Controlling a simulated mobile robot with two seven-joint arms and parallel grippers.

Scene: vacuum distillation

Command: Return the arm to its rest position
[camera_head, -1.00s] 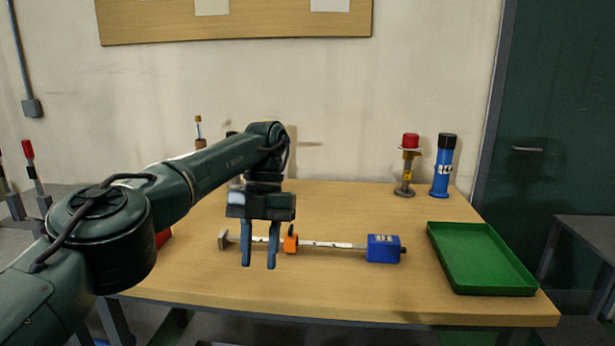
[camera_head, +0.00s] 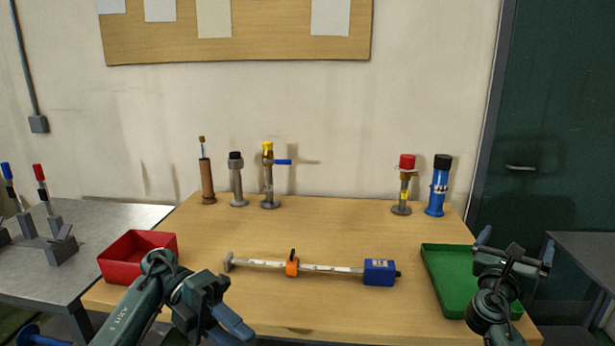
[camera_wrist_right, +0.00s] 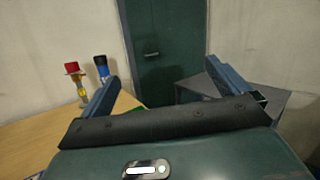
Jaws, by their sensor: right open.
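My left arm comes in at the lower left of the head view. Its gripper (camera_head: 236,326) hangs low over the table's front edge, with no object seen in it; its jaw gap is unclear. My right gripper (camera_head: 514,246) is in front of the green tray (camera_head: 447,262) at the right. In the right wrist view my right gripper (camera_wrist_right: 160,74) has its fingers wide apart with nothing between them.
A horizontal rod with an orange clamp (camera_head: 292,267) and blue block (camera_head: 379,272) lies mid-table (camera_head: 330,225). A red bin (camera_head: 138,262) is left. Several upright pieces stand at the back, including a blue cylinder (camera_head: 438,188). The table's centre-back is clear.

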